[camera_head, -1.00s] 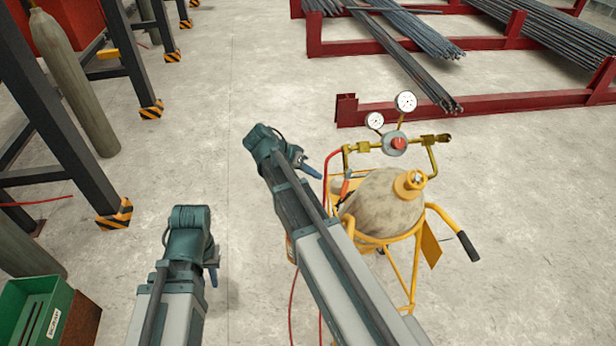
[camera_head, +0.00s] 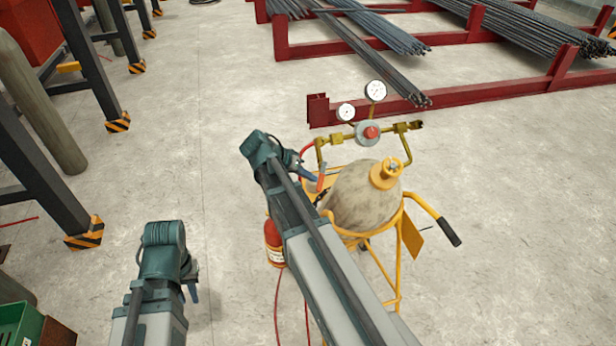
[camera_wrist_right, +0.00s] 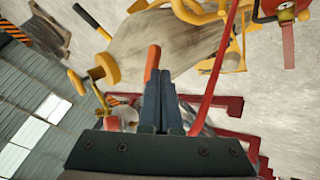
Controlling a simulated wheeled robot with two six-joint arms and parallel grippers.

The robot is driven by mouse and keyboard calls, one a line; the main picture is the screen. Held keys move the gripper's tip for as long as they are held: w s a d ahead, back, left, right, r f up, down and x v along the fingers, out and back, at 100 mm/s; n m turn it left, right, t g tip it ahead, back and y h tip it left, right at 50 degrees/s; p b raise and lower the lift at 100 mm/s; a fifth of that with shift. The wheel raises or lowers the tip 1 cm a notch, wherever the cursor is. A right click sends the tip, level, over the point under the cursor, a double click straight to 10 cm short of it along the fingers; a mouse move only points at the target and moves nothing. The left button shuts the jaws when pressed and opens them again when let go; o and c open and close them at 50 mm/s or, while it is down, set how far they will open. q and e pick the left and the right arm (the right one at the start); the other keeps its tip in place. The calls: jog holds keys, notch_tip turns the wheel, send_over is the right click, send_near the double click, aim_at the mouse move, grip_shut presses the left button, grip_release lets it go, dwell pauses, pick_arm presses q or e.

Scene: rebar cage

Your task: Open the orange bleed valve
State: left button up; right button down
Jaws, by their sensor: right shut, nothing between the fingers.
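The orange bleed valve handle (camera_head: 321,179) is a small orange lever at the left side of the gas cylinder (camera_head: 362,197), below the gauges. My right gripper (camera_head: 310,176) is right beside it, on its left in the head view. In the right wrist view the orange handle (camera_wrist_right: 152,62) rises just past the tips of my right gripper (camera_wrist_right: 161,75), whose fingers are together and empty. I cannot tell whether they touch the handle. My left gripper (camera_head: 193,291) hangs low at the left, away from the cart; its finger gap is not visible.
The cylinder stands in a yellow cart (camera_head: 398,280) with a black-gripped handle. A red hose (camera_wrist_right: 215,75) runs close to my right fingers. A fire extinguisher (camera_head: 273,243) sits by my right arm. Red rebar racks (camera_head: 480,103) stand behind. The floor at right is clear.

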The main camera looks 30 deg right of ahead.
jog(key=f+n+h+b, duration=0.1)
jog(key=b, duration=0.1)
jog(key=s+d+n+t+h+b, duration=0.1)
jog(key=b, duration=0.2)
jog(key=shift+s+f+n+t+h+b, duration=0.3)
jog(key=shift+f+n+h, duration=0.05)
jog(key=shift+n+h, duration=0.05)
jog(key=shift+r, duration=0.15)
jog(key=shift+r+p, duration=0.75)
jog(key=shift+p, duration=0.2)
jog(key=shift+w+a+f, duration=0.1)
